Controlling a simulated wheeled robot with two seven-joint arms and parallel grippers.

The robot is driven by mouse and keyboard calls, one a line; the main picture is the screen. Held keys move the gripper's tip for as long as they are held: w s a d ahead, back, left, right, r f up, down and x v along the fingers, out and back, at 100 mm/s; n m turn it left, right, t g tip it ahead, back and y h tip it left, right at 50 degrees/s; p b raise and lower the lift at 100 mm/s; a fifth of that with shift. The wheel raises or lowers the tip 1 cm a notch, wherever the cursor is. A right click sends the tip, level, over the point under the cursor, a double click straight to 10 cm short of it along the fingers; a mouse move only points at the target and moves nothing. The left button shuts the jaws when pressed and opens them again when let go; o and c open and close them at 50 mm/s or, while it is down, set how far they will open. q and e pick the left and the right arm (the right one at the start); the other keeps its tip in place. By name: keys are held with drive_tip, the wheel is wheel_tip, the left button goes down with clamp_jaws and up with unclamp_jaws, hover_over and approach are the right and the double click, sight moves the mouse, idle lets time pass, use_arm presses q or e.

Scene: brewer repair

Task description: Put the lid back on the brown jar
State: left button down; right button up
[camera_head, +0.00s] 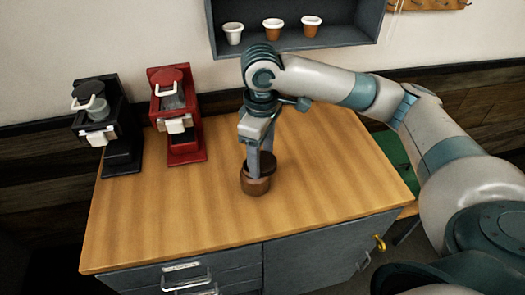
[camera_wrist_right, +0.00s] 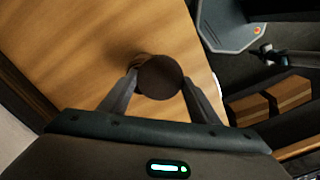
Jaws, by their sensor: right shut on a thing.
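The brown jar (camera_head: 257,187) stands on the wooden counter, below my right gripper (camera_head: 260,166). The right gripper points down and is shut on the dark brown round lid (camera_head: 270,163). In the right wrist view the lid (camera_wrist_right: 159,77) sits between the two fingertips (camera_wrist_right: 160,82) and covers most of the jar. I cannot tell whether lid and jar touch. My left gripper is not in view.
A black brewer (camera_head: 122,150) and a red brewer (camera_head: 187,148) stand at the counter's back left. A wall shelf (camera_head: 295,45) with three cups hangs behind my right arm. The counter's front and right (camera_head: 330,185) are clear.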

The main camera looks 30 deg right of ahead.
drive_tip(key=shift+s+a+f+m, duration=0.15)
drive_tip(key=shift+s+f+m, duration=0.15)
drive_tip(key=shift+f, duration=0.1)
drive_tip(key=shift+s+a+f+b, duration=0.15)
drive_tip(key=shift+f+b, duration=0.15)
drive_tip(key=shift+b, duration=0.05)
drive_tip(key=shift+s+a+f+m+b, duration=0.2)
drive_tip(key=shift+s+f+m+b, duration=0.15)
drive_tip(key=shift+m, duration=0.2)
drive_tip(key=shift+s+a+f+m+b, duration=0.2)
drive_tip(key=shift+f+m+b, duration=0.15)
drive_tip(key=shift+f+m, duration=0.15)
drive_tip(key=s+f+m+b, duration=0.1)
drive_tip(key=s+a+f+m+b, duration=0.1)
drive_tip(key=m, duration=0.1)
drive_tip(key=s+a+f+m+b, duration=0.1)
drive_tip(key=f+m, duration=0.1)
drive_tip(key=shift+s, duration=0.15)
